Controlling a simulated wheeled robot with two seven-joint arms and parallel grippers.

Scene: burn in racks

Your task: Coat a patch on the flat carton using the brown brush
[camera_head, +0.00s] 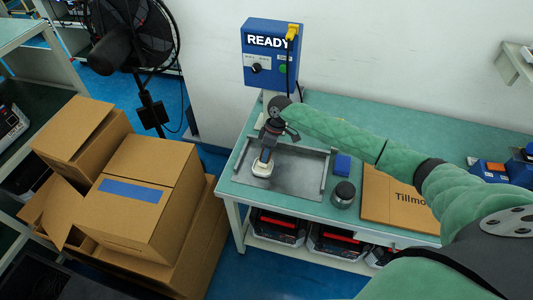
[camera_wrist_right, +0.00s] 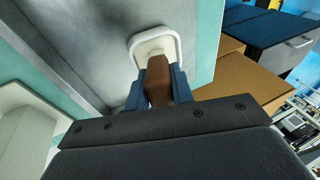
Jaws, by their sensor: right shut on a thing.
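My right gripper (camera_head: 266,152) reaches over the grey metal tray on the bench. It is shut on the brown brush, whose brown handle (camera_wrist_right: 158,82) shows between the blue fingers in the right wrist view. Below the handle is a pale piece with a rounded white rim (camera_wrist_right: 155,45), which also shows in the head view (camera_head: 261,170). I cannot tell whether this is the brush's head or a dish under it. The flat carton (camera_head: 378,206), printed "Tillmo…", lies on the bench to the right, partly hidden by my right arm. My left gripper is not in view.
The grey tray (camera_head: 298,180) has a raised rim. A dark round jar (camera_head: 343,196) and a blue block (camera_head: 342,165) stand between tray and carton. A blue READY box (camera_head: 270,55) stands behind. Stacked cardboard boxes (camera_head: 145,180) are left of the bench.

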